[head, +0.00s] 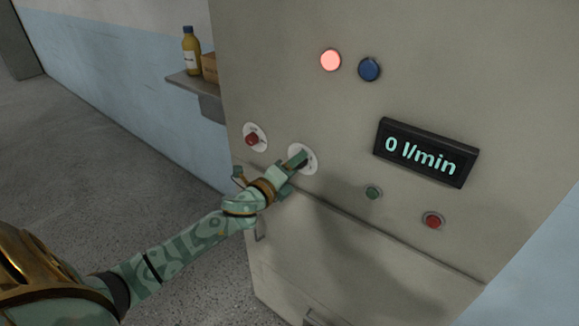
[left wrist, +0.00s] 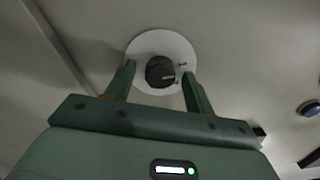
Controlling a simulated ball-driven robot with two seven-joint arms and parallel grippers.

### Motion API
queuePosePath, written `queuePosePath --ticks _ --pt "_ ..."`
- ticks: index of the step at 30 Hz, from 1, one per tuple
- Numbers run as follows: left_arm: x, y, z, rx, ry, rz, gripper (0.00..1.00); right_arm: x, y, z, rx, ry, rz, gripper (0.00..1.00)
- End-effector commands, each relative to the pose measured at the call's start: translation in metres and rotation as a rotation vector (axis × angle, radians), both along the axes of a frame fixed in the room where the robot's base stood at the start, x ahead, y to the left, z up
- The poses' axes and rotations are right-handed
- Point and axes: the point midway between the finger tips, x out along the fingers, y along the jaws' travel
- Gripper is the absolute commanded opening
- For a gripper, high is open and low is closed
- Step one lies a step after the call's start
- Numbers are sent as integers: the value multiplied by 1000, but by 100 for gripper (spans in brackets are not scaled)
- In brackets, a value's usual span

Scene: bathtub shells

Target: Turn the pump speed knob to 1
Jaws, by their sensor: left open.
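The pump speed knob (left wrist: 160,71) is a dark round knob on a white dial plate (left wrist: 147,46), with a pale mark on its right side. Small dial marks right of it are too small to read. In the head view the plate (head: 312,157) sits on the grey cabinet front, and my gripper hides most of the knob. My left gripper (head: 298,161) is open at the dial. In the left wrist view its fingers (left wrist: 158,69) stand on either side of the knob, with a gap showing at each side. The display (head: 426,153) reads 0 l/min. My right gripper is out of view.
A red knob on a white plate (head: 254,138) is left of the dial. A lit pink lamp (head: 330,60) and a blue button (head: 369,69) are above. A green button (head: 373,193) and a red button (head: 433,220) are lower right. A shelf (head: 193,84) holds a bottle.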

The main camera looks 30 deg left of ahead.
Motion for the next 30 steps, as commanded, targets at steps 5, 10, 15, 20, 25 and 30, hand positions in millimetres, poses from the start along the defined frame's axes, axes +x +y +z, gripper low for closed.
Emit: queuePosePath --ticks 5,10,15,20,25,30 --pt "-18 1 -2 0 2 0 54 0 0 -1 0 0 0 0" --pt "-61 4 -3 -1 4 -1 54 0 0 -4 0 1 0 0" --pt "-108 9 -4 -1 5 1 54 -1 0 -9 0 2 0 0" --pt "-141 11 -3 -1 4 2 54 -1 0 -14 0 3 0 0" --pt "-159 13 -1 -1 1 3 54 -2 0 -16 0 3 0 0" --pt "-163 13 0 0 0 1 54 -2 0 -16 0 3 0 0"
